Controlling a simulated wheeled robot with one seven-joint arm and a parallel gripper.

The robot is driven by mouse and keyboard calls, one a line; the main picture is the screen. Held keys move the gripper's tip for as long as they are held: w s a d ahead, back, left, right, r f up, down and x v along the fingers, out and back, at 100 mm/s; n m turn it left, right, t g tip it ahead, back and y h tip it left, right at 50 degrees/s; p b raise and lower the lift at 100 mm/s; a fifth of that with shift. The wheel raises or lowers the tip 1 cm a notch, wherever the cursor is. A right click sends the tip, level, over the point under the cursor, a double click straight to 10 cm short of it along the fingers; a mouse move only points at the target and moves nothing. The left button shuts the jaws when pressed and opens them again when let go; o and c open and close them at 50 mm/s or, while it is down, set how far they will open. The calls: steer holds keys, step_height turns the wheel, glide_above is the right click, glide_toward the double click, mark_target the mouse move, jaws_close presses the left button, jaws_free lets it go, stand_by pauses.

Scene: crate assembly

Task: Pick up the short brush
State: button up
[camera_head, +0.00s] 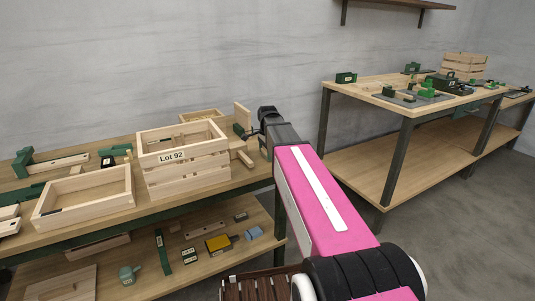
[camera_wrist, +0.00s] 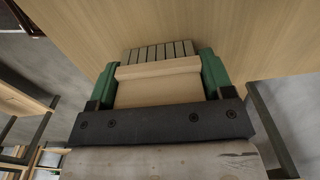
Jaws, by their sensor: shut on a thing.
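My gripper (camera_wrist: 160,76) is shut on the short brush in the wrist view. Its two green fingers press on the left and right sides of the brush's pale wooden body (camera_wrist: 158,92). A grey, slatted part that looks like bristles (camera_wrist: 160,52) shows beyond the wooden body. In the head view my gripper (camera_head: 245,131) is at the right end of the workbench, just right of the Lot 92 crate. An upright pale wooden piece (camera_head: 242,114) shows at its fingers; I cannot tell surely whether it is part of the brush.
The wooden workbench (camera_head: 105,221) holds the Lot 92 crate (camera_head: 188,174), an open wooden tray (camera_head: 85,205) and green tools at the left. Its lower shelf holds a yellow thing (camera_head: 218,243) and several small parts. A second table (camera_head: 395,107) with green parts stands at the right.

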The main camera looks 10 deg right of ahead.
step_height(320, 180, up, 4)
steer(key=shift+r, duration=0.1)
steer(key=a+r, duration=0.2)
steer(key=a, duration=0.1)
steer(key=w+a+r, duration=0.1)
steer(key=a+r, duration=0.1)
steer(key=a, duration=0.2)
steer(key=w+a+r, duration=0.1)
steer(key=a+r, duration=0.1)
steer(key=a, duration=0.2)
steer(key=shift+w+a+r, duration=0.1)
steer(key=shift+a+r, duration=0.1)
steer(key=shift+r, duration=0.1)
steer(key=shift+o, duration=1.4)
steer(key=shift+c, duration=0.8)
